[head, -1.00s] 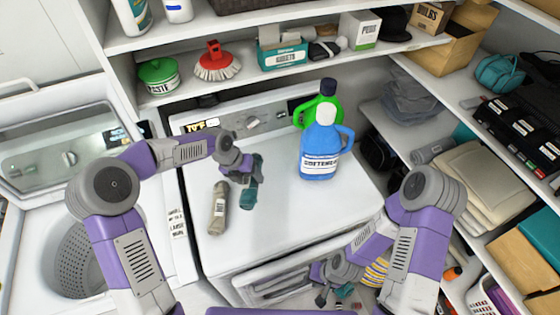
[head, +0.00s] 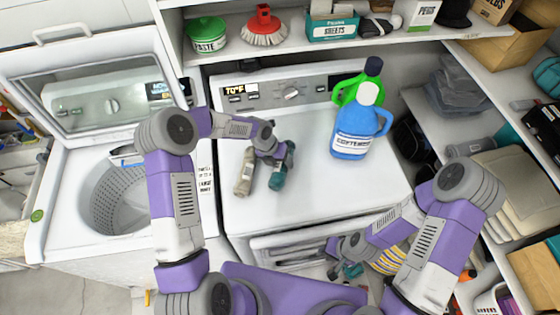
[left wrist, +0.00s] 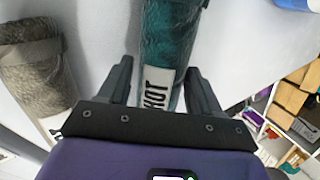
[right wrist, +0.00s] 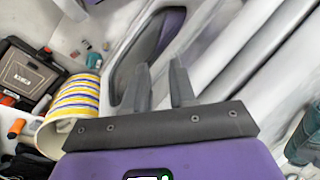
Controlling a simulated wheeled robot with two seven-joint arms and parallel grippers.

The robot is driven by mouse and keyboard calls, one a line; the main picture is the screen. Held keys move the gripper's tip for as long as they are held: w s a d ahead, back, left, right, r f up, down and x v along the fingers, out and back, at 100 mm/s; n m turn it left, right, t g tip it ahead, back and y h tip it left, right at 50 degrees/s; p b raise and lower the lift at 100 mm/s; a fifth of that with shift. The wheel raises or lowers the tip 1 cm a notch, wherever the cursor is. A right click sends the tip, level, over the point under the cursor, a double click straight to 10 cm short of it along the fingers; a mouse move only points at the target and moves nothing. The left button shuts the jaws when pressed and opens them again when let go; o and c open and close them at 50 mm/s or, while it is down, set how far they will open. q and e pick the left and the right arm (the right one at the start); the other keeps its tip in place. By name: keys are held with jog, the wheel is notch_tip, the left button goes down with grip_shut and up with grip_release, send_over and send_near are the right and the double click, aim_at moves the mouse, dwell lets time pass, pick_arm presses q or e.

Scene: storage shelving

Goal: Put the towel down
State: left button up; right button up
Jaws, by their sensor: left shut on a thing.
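A teal rolled towel (head: 277,181) is held in my left gripper (head: 270,156) over the white dryer top (head: 318,190). In the left wrist view the teal towel (left wrist: 170,40) has a white label reading "HOT" and lies between the two fingers (left wrist: 160,82). Whether it touches the dryer top is hard to tell. A grey-beige rolled towel (head: 244,173) lies just left of it, also in the left wrist view (left wrist: 35,60). My right gripper (head: 350,270) is low in front of the dryer; its fingers (right wrist: 160,75) are apart and empty.
A blue softener bottle (head: 352,142) and a green bottle (head: 346,92) stand at the dryer's back right. The dryer's front and right top are clear. An open washer (head: 110,205) is on the left. A yellow-striped basket (right wrist: 75,100) sits near my right gripper.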

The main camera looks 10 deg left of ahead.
pick_arm(q)
jog(key=o, duration=1.2)
jog(key=shift+o, duration=0.2)
jog(key=shift+r, duration=0.1)
jog(key=v, duration=1.2)
